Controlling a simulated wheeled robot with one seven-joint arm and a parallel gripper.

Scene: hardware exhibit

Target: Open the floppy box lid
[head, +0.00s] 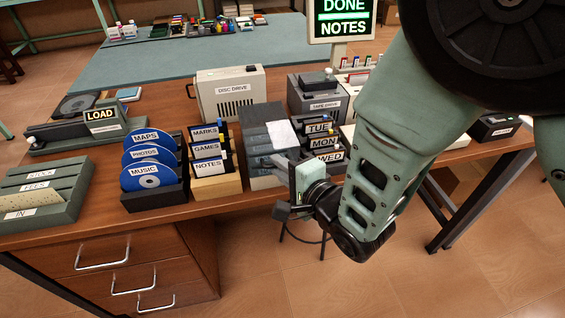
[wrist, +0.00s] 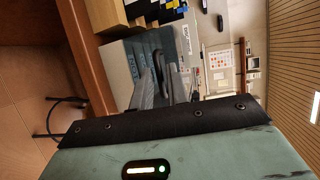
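The floppy box appears to be the grey box (head: 255,138) on the desk, between the wooden disk holder and the day-labelled disks. Its lid looks down, but my gripper hides part of its front. A pale label or sheet (head: 282,134) shows on its upper right. In the wrist view the grey box (wrist: 118,62) lies just beyond my fingers, turned sideways. My gripper (head: 285,188) is at the box's front right, near the desk edge.
The wooden holder (head: 216,186) with labelled disks stands left of the box. Day-labelled disks (head: 322,142) stand close on the right. The disc drive (head: 230,92) and tape drive (head: 318,104) stand behind. Free floor lies in front of the desk.

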